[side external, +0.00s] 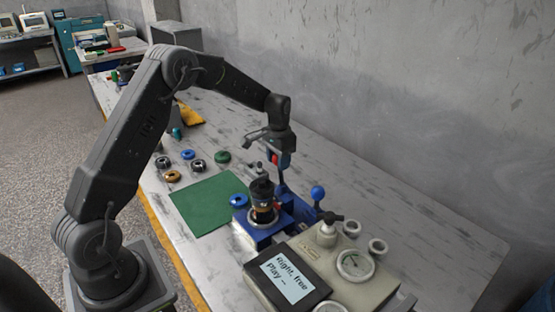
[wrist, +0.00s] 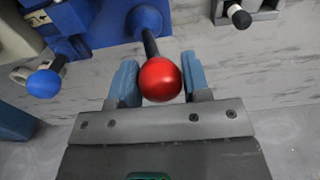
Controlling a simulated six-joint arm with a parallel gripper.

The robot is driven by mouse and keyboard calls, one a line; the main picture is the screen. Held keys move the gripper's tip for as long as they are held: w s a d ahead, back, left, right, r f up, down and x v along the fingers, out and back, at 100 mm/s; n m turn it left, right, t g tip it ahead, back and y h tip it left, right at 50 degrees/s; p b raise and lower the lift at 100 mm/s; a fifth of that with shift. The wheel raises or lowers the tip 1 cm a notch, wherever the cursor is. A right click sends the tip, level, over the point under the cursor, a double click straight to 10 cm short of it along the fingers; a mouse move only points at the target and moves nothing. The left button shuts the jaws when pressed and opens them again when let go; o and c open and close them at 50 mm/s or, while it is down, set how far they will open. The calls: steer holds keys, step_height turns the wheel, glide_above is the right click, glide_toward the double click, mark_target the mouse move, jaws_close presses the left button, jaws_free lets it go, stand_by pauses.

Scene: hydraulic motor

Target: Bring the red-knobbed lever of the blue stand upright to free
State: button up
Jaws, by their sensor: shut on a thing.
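The lever's red knob (wrist: 160,79) sits between the two blue fingers of my gripper (wrist: 160,82) in the wrist view. My gripper is shut on the knob. The lever's dark rod (wrist: 150,43) runs from the knob to a blue pivot on the blue stand (wrist: 108,25). In the side external view my gripper (side external: 277,161) is above the back of the blue stand (side external: 248,232), and the rod (side external: 281,180) below it looks close to upright. The fingers partly hide the knob there. A dark cylindrical motor (side external: 262,200) stands on the blue stand.
A blue-knobbed lever (side external: 318,193) stands just right of the red one. A beige gauge box (side external: 355,262) has a display (side external: 288,277) reading "Right, free play ...". A green mat (side external: 205,205) and several rings lie left. The bench behind, towards the wall, is clear.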

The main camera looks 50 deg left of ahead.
steer(key=shift+d, duration=1.25)
steer(key=shift+d+r, duration=0.1)
steer(key=o, duration=0.6)
step_height(320, 180, up, 6)
stand_by(0.8)
